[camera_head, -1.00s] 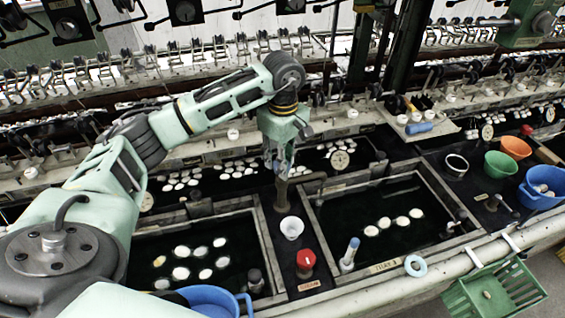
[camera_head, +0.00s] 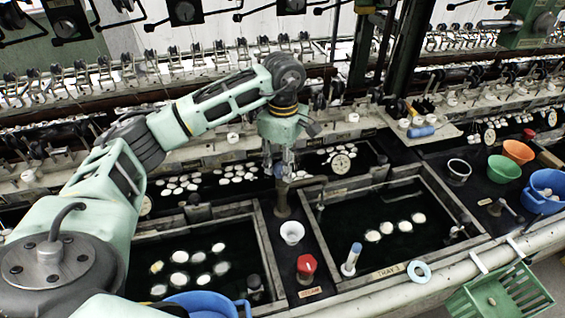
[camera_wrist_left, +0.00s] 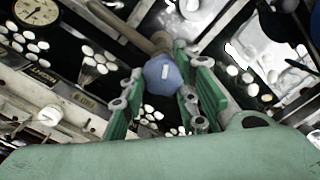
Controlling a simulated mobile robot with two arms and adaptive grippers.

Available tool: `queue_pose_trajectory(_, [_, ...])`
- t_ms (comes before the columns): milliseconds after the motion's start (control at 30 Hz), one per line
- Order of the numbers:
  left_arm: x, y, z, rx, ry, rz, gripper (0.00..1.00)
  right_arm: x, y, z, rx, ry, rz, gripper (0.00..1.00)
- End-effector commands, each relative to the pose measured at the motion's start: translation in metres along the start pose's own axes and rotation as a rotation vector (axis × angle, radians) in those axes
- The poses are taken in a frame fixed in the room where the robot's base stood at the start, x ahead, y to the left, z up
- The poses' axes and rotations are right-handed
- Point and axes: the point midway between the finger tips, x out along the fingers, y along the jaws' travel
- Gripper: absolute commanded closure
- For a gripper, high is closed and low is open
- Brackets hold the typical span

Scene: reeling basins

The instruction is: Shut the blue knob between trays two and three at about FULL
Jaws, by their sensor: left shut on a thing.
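The blue knob (camera_wrist_left: 162,73) shows in the left wrist view, a faceted cap with a small white mark, on a brownish metal pipe. My left gripper (camera_wrist_left: 165,82) has its green fingers on both sides of the knob and is shut on it. In the head view my left gripper (camera_head: 281,172) points down at the top of the upright pipe (camera_head: 282,203) between two dark water trays, and the knob is mostly hidden there. The tray on the right (camera_head: 390,268) is labelled TRAY 3. My right gripper is not in view.
A round dial (camera_head: 341,163) stands just right of the gripper. A blue-topped cylinder (camera_head: 352,258) stands at the right tray's front corner. A blue bowl (camera_head: 203,304) is at the front.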

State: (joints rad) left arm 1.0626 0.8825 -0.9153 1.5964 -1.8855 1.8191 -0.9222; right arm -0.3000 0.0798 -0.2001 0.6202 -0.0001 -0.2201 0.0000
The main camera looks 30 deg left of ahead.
Motion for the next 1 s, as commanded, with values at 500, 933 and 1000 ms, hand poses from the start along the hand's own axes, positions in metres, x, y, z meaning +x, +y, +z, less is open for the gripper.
queue_pose_trajectory(500, [-0.004,0.003,-0.001,-0.002,0.0,0.01,0.57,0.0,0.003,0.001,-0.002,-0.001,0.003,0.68])
queue_pose_trajectory(933, [-0.08,0.004,0.0,-0.002,-0.001,0.015,0.57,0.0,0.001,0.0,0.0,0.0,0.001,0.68])
queue_pose_trajectory(1000, [-0.094,0.004,0.0,-0.003,-0.002,0.015,0.57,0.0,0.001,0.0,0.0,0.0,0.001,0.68])
